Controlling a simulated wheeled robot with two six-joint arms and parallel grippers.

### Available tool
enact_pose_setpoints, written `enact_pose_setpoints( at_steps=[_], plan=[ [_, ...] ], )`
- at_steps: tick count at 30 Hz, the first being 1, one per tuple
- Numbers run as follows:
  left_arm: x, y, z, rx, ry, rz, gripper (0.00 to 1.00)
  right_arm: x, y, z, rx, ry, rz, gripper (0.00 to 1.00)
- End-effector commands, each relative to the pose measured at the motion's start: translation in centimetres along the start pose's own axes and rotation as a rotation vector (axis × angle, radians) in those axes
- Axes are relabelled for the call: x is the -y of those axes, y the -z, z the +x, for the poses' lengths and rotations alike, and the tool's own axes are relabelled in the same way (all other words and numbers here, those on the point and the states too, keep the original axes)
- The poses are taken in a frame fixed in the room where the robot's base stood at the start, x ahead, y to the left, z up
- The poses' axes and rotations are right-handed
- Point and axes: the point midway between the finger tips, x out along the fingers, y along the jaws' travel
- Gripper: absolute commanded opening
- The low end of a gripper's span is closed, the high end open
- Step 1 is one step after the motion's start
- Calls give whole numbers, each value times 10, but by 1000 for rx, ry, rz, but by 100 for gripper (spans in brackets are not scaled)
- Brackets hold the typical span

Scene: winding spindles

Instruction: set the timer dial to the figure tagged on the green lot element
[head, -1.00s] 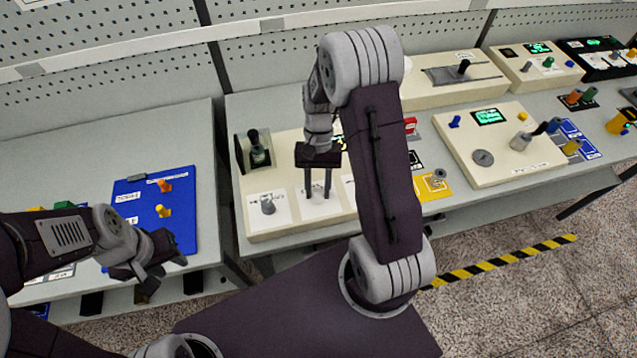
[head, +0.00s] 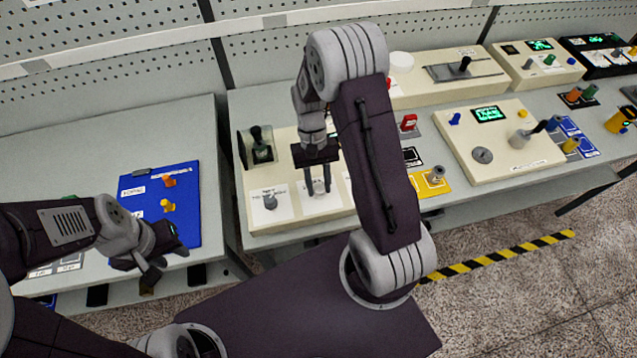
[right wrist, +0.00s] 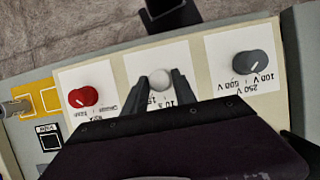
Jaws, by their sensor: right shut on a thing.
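My right gripper (head: 319,188) is over the middle dial of a cream panel (head: 288,228). In the right wrist view its fingers (right wrist: 167,84) are shut on a pale round knob (right wrist: 160,79), the timer dial, on a white label. The readable print includes "10 s"; the pointer cannot be made out. My left gripper (head: 166,264) is open and empty in front of the left bench. A green piece (head: 70,197) shows behind my left arm, mostly hidden. I cannot read a tag on it or tell whether it is the green lot element.
A grey voltage dial (right wrist: 247,64) and a red dial (right wrist: 83,97) flank the held knob closely. A blue board (head: 185,215) with orange and yellow pegs lies on the left bench. A yellow plate (head: 428,188) and another cream panel (head: 505,165) stand to the right.

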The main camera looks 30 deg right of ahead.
Motion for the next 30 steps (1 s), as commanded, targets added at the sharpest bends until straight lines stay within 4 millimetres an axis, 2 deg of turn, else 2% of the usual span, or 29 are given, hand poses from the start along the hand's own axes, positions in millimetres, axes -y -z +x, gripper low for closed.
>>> enact_pose_setpoints(
  at_steps=[1, 2, 3, 4, 14, 17, 24, 30],
  plan=[
    [0, 0, 0, 0, 0, 0, 36, 0, 0, -1, -2, 0, 0, 0],
    [0, 0, 0, 0, 0, 0, 36, 0, 0, -1, -2, 0, 0, 35],
    [0, 0, 0, 0, 0, 0, 36, 0, 0, -1, -2, 0, 0, 46],
    [0, 0, 0, 0, 0, 0, 36, 0, 0, -1, -2, 0, 1, 53],
    [0, 0, 0, 0, 0, 0, 36, 0, 0, -3, -2, 1, 1, 53],
    [0, 0, 2, 0, 0, 0, 36, 0, 1, -17, -6, 1, 1, 53],
    [0, 0, 5, 0, 0, 0, 36, 0, 1, -69, -7, 1, 2, 53],
    [0, -1, 6, 0, 0, 0, 36, 0, 0, -90, -3, 1, 1, 53]
  ],
)
